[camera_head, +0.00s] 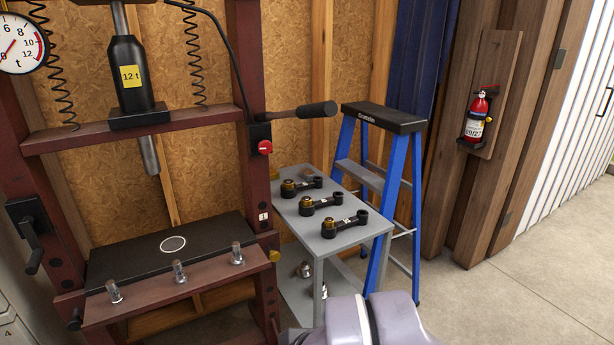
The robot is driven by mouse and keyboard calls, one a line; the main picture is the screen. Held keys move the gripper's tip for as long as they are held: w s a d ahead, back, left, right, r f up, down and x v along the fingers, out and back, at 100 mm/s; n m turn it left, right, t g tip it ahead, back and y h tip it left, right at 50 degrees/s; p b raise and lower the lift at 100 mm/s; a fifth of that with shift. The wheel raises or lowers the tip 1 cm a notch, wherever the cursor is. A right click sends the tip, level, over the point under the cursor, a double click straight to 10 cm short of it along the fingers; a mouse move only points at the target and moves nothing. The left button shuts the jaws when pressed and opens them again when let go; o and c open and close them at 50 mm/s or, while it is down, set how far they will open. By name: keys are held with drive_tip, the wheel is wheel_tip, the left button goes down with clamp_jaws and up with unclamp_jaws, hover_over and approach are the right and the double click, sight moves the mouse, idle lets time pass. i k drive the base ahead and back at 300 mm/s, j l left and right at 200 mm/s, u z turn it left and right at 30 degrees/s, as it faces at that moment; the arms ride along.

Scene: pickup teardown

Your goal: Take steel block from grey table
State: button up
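The grey table (349,239) stands right of the red press, with a top and a lower shelf. Several dark link arms with round ends lie in a slanted row on its top; the nearest one (345,224) is at the front, and brass-coloured rings show at their left ends. Small metal parts (303,270) show on the lower shelf. A grey-purple part of my arm rises at the bottom edge; my gripper is not in view.
The red press (165,289) with a black plate and several upright bolts stands close on the left. A blue stepladder (385,200) stands directly behind and right of the table. Concrete floor (530,280) is clear at right.

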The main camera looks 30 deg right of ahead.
sight(307, 174)
drive_tip(key=i+l+u, duration=0.15)
drive_tip(key=l+u, duration=0.2)
drive_tip(key=l, duration=0.85)
drive_tip(key=l+u, duration=0.3)
drive_tip(key=l, duration=0.9)
drive_tip(key=i+l+u, duration=0.3)
drive_tip(key=l, duration=0.5)
drive_tip(key=l+u, duration=0.25)
drive_tip(key=l, duration=0.6)
drive_tip(key=i+l+u, duration=0.1)
drive_tip(key=l+u, duration=0.2)
drive_tip(key=l, duration=0.6)
